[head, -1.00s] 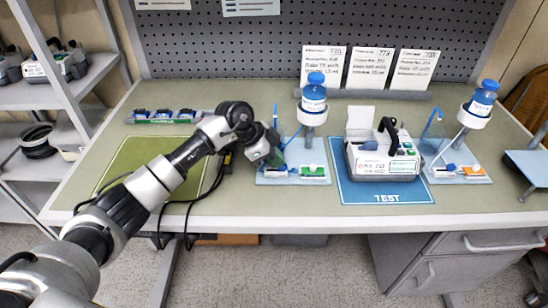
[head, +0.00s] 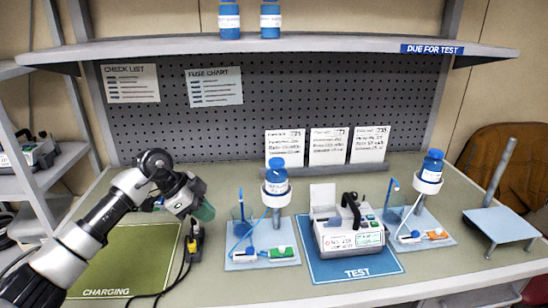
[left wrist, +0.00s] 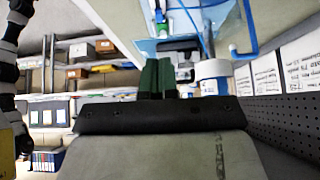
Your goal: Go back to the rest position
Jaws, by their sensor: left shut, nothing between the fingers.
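My left gripper (head: 205,213) is raised above the bench, between the green charging mat (head: 125,262) and the left blue stand. Its green fingers (left wrist: 157,78) show close together in the left wrist view, shut with nothing held. A white infusion pump (head: 348,236) with a black handle sits on the blue test mat (head: 330,270). The left stand (head: 262,258) with a blue-capped bottle (head: 277,178) is to the right of my left gripper, apart from it. My right gripper is not in view.
A second stand (head: 420,230) with a bottle (head: 432,168) is right of the pump. A yellow-and-black connector (head: 193,244) with cables lies beside the charging mat. An overhead shelf (head: 300,44) holds two blue bottles. A side rack (head: 45,180) stands at the left.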

